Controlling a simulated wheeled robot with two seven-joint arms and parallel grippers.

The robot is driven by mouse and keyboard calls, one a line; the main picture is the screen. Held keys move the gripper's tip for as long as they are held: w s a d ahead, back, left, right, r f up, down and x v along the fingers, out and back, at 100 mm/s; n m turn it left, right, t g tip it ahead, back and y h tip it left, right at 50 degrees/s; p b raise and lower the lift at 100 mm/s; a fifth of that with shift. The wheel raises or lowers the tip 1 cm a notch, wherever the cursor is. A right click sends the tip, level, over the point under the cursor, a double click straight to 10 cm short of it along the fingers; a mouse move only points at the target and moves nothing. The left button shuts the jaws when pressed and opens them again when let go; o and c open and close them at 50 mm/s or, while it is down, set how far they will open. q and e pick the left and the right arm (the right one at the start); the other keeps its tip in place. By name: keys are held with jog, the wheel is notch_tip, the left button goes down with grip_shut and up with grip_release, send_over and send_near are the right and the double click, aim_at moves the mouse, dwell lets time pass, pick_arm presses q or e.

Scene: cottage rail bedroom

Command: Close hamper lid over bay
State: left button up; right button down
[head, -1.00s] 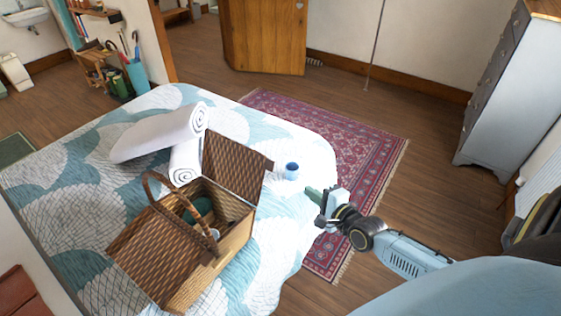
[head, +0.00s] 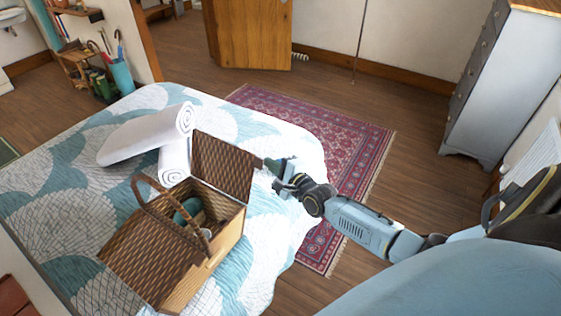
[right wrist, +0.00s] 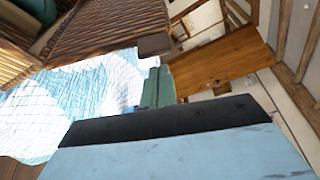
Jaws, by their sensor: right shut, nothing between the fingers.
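A wicker hamper (head: 222,236) stands on the bed. Its near lid (head: 150,250) lies shut, and its far lid (head: 222,168) stands up, open. The bay (head: 214,210) under the raised lid is open, with a dark green item (head: 187,210) inside. My right gripper (head: 265,164) is shut and empty, just right of the raised lid's outer edge. The right wrist view shows the lid (right wrist: 110,32) and its corner close to the fingertips (right wrist: 155,80); I cannot tell whether they touch. My left gripper is not in view.
The hamper's arched handle (head: 150,183) rises over its middle. White rolled towels (head: 150,138) lie behind the hamper on the bed (head: 60,190). A patterned rug (head: 345,150) covers the floor beyond the bed. A grey chest of drawers (head: 485,95) stands at the right.

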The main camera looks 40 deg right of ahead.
jog(key=shift+s+a+r+p, duration=0.15)
jog(key=shift+s+a+r, duration=0.05)
jog(key=shift+a, duration=0.2)
jog(key=shift+s+a+r+p, duration=0.15)
jog(key=shift+a, duration=0.2)
jog(key=shift+a, duration=0.15)
